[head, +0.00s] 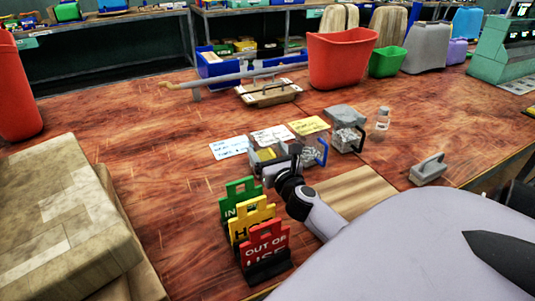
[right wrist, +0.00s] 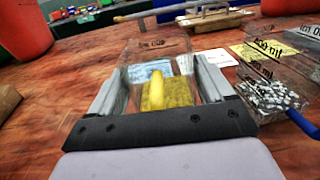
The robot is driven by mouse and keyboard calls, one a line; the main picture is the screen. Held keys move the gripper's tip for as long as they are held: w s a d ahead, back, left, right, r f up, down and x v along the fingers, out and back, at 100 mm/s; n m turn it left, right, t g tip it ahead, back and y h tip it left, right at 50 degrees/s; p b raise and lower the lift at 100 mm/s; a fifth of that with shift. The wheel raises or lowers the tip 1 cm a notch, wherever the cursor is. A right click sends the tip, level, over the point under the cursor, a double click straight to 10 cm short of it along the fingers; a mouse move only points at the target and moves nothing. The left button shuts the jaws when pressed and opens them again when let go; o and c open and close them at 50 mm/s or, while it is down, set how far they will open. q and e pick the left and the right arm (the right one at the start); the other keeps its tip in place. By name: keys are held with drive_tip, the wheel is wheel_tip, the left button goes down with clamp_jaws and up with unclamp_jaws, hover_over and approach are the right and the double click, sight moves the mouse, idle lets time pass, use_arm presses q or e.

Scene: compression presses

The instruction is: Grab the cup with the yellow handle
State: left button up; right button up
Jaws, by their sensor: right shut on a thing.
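The clear cup with the yellow handle (right wrist: 153,95) stands between the two fingers of my right gripper (right wrist: 158,88) in the right wrist view. The fingers are shut on its sides, and the yellow handle faces my wrist. In the head view my right gripper (head: 270,167) is at the left end of the row of cups and partly hides this cup (head: 266,155). A clear cup with a blue handle (head: 313,152), holding grey pieces, is just to its right; it also shows in the right wrist view (right wrist: 262,98). My left gripper is not in view.
A black-handled cup (head: 346,139) and a small bottle (head: 382,120) stand further right. Cards, one of them yellow (head: 309,125), lie behind the cups. Green, yellow and red signs (head: 266,243) stand in front, left of my right arm. A wooden press (head: 268,93) is behind.

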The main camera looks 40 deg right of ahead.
drive_tip(key=shift+r+p, duration=0.5)
drive_tip(key=shift+r, duration=0.45)
wheel_tip(320, 180, up, 9)
drive_tip(key=p, duration=0.4)
drive_tip(key=shift+r, duration=0.1)
wheel_tip(320, 180, up, 9)
